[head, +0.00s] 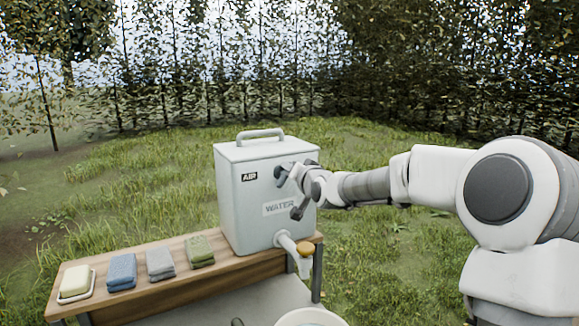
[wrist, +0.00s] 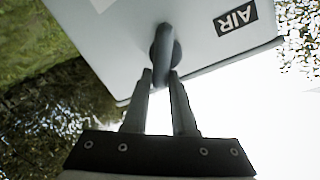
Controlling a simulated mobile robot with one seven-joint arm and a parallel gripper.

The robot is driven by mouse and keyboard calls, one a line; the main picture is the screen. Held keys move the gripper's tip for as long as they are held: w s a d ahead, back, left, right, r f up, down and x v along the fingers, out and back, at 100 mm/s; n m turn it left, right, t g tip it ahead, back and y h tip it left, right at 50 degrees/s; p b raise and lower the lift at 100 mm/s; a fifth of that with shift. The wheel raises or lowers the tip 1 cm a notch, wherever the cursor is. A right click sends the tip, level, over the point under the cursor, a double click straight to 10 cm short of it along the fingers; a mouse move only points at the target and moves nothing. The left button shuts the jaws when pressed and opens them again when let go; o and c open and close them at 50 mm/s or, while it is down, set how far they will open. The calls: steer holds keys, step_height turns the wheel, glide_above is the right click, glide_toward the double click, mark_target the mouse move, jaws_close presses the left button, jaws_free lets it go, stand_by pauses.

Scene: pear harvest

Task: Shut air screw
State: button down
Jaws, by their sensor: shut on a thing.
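The air screw (wrist: 164,42) is a grey, rounded, flat-winged knob on the pale wall of the water container in the wrist view, beside the black AIR label (wrist: 236,18). My gripper (wrist: 161,77) has its two grey fingertips closed on either side of the knob's near end. In the head view, my gripper (head: 300,183) is at the upper right of the water container (head: 235,205), in front of its face. There I cannot make out the screw clearly behind the hand.
A white basin (head: 310,317) sits below the tap.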

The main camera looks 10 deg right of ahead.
steer(key=m, duration=0.3)
steer(key=f+m+g+y, duration=0.1)
steer(key=m, duration=0.2)
steer(key=d+m+y, duration=0.1)
steer(key=m, duration=0.2)
steer(key=shift+w+d+f+g, duration=0.1)
steer(key=shift+w+f+g, duration=0.1)
steer(key=shift+f+g, duration=0.15)
stand_by(0.3)
steer(key=c, duration=0.7)
jaws_free()
steer(key=shift+c, duration=0.2)
steer(key=shift+s, duration=0.1)
steer(key=b+v, duration=0.1)
steer(key=v, duration=1.6)
steer(key=shift+d, duration=0.2)
